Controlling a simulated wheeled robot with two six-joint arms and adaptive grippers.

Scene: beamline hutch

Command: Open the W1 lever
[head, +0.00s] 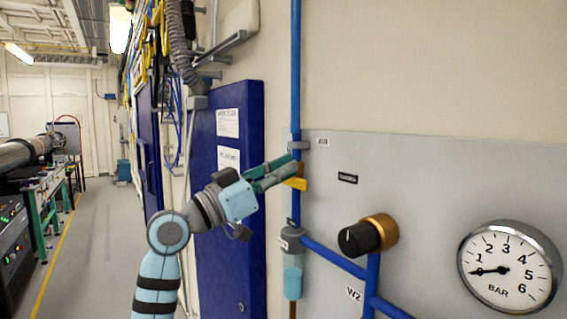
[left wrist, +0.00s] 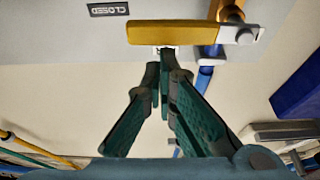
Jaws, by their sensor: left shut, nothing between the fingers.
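The yellow W1 lever (head: 296,184) is on the vertical blue pipe (head: 296,80) at the wall panel. In the left wrist view the lever (left wrist: 185,33) lies crosswise to the blue pipe (left wrist: 204,78), its free end on the side of the CLOSED label (left wrist: 107,8). My left gripper (head: 294,160) is shut and empty, its fingertips beside the pipe just above the lever in the head view. In the left wrist view the fingertips (left wrist: 164,76) point at the lever; I cannot tell whether they touch it. My right gripper is not in view.
A black knob with a brass collar (head: 368,236) and a pressure gauge (head: 510,267) are to the right. A W2 label (head: 354,294) is by the lower pipe. A blue cabinet door (head: 250,120) stands close behind my left arm. The aisle floor (head: 100,240) is clear.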

